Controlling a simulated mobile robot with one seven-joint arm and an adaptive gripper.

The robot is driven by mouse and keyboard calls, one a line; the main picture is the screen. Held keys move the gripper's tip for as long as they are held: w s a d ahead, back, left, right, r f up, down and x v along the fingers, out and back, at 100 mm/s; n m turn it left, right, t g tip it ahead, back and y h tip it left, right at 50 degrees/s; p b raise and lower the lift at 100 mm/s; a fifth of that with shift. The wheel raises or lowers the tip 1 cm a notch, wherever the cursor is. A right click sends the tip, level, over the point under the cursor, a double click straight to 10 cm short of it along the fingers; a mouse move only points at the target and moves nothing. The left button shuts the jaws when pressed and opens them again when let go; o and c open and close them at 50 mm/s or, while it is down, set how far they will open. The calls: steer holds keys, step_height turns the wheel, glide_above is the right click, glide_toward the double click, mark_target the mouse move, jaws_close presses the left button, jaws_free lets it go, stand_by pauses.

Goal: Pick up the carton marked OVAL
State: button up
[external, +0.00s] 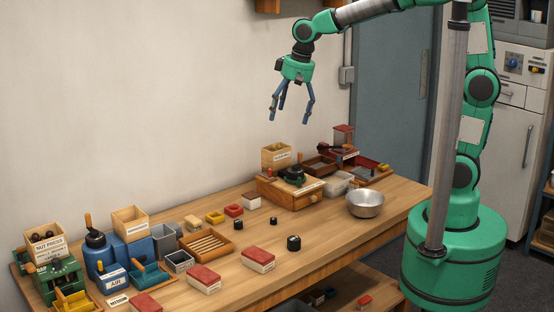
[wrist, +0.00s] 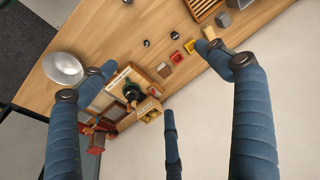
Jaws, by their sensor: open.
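Several small cartons with red tops and pale, labelled sides lie on the table. In the external view, one is at the front edge (external: 145,303), one is to its right (external: 203,279), and another is near the middle (external: 258,260). My gripper (external: 292,116) is open and empty, high above the back of the table. In the wrist view its blue fingers (wrist: 168,75) are spread wide with nothing between them.
A metal bowl (external: 365,203) stands at the right of the wooden table (external: 330,235). A wooden drawer box (external: 290,192) and red-topped mill (external: 343,136) are at the back. Green (external: 58,280) and blue (external: 122,252) machines crowd the left.

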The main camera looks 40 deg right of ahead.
steer(key=w+a+f, duration=0.2)
steer(key=a+f, duration=0.4)
steer(key=a, duration=0.4)
steer(key=g+h+b, duration=0.1)
steer(key=g+b, duration=0.1)
steer(key=b, duration=0.1)
glide_above(206, 271)
step_height(206, 271, down, 23)
steer(key=shift+s+r+n, duration=0.1)
steer(key=shift+s+n, duration=0.05)
steer(key=shift+n, duration=0.25)
steer(key=shift+d+f+b, duration=0.1)
steer(key=shift+f+b, duration=0.55)
steer(key=shift+f, duration=3.7)
steer(key=shift+f+b, duration=0.55)
steer(key=shift+f, duration=2.05)
